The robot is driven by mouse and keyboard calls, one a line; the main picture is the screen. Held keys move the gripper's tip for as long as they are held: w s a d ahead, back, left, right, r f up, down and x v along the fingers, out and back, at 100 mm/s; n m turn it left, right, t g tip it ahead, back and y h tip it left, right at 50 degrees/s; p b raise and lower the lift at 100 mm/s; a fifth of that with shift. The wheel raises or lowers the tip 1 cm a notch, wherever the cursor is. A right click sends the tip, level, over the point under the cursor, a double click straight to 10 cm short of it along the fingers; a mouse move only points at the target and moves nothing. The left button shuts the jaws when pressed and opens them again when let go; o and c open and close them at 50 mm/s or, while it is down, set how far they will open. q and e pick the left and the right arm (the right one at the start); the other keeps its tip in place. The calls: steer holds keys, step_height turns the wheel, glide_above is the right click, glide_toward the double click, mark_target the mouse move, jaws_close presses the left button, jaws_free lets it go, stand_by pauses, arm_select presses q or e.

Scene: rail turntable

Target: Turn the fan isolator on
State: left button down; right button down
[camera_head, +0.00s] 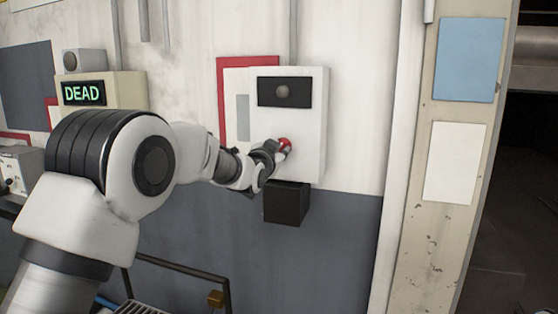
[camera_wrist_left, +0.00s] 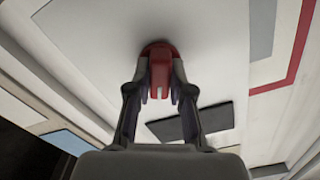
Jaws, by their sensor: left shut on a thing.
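The fan isolator is a white wall box (camera_head: 313,120) with a red rotary handle on its front. The red handle (camera_head: 286,144) shows partly behind my left gripper (camera_head: 279,151) in the head view. In the left wrist view the red handle (camera_wrist_left: 160,72) sits between the two fingers of my left gripper (camera_wrist_left: 160,85), which is shut on it. A black panel with a round grey lamp (camera_head: 283,92) is on the upper part of the box; the lamp looks unlit. My right gripper is not in view.
A black box (camera_head: 286,203) sits just below the isolator. A cream unit with a green "DEAD" display (camera_head: 84,93) is at the left. A pillar with blue (camera_head: 469,60) and white (camera_head: 454,162) panels stands at the right. A dark rail (camera_head: 180,268) is below my arm.

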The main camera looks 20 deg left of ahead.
arm_select(q)
steer(key=m+b, duration=0.1)
steer(key=m, duration=0.1)
steer(key=m+b, duration=0.4)
steer(key=shift+f, duration=0.25)
steer(key=m+b, duration=0.4)
steer(key=shift+m, duration=0.3)
steer(key=shift+r+m+b, duration=0.2)
steer(key=shift+m+b, duration=0.65)
steer(key=shift+m, duration=0.25)
steer(key=c, duration=1)
jaws_free()
steer(key=shift+w, duration=0.1)
steer(key=shift+c, duration=0.2)
steer(key=s, duration=1.2)
steer(key=shift+a, duration=0.25)
